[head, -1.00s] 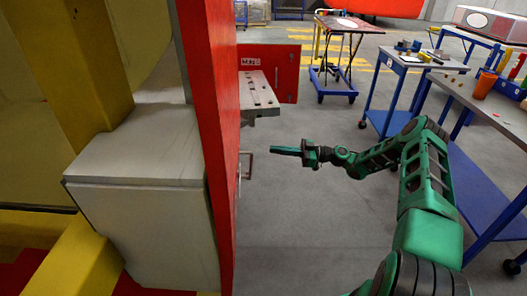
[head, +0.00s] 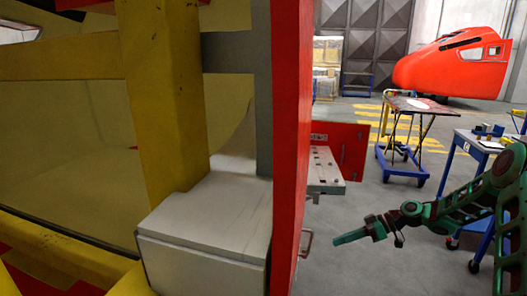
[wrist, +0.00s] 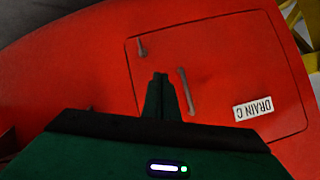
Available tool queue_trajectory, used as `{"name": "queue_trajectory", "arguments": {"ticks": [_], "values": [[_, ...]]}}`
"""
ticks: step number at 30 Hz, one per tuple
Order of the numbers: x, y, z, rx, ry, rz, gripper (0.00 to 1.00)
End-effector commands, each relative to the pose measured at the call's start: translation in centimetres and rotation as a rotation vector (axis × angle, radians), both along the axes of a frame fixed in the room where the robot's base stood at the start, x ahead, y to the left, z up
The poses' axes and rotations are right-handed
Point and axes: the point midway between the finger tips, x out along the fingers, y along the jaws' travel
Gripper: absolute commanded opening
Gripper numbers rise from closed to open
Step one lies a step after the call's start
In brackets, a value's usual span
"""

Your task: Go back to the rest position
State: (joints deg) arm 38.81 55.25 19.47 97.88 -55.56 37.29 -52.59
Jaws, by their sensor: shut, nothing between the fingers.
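My gripper (head: 350,237) is green and shows in the head view at the lower right, its fingers pointing left toward the edge of a red panel (head: 291,150). In the wrist view my gripper (wrist: 160,78) has its two fingers together with nothing between them. Beyond the fingers is a red surface with an outlined hatch (wrist: 225,65). I cannot tell from the wrist view how far the fingers are from the hatch.
A white box (head: 205,235) and a yellow post (head: 160,100) stand left of the red panel. Behind are a blue cart (head: 405,150), a red nosecone (head: 455,62) and a blue-framed table (head: 478,145). Grey floor (head: 375,195) is clear between panel and cart.

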Motion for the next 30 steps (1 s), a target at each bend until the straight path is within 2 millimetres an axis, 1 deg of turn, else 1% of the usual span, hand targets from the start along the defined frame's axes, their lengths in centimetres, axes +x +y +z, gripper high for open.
{"name": "queue_trajectory", "arguments": {"ticks": [1, 8, 17, 23, 29, 30], "values": [[-0.7, -0.1, 0.6, -0.052, 0.037, -0.006, 0.00], [-4.6, -1.9, 2.6, -0.284, 0.220, -0.087, 0.00], [-10.8, -5.4, 6.7, -0.547, 0.418, -0.289, 0.00], [-15.8, -7.9, 10.1, -0.681, 0.528, -0.473, 0.00], [-21.5, -10.0, 13.4, -0.772, 0.623, -0.684, 0.00], [-22.7, -10.3, 14.0, -0.785, 0.640, -0.728, 0.00]]}}
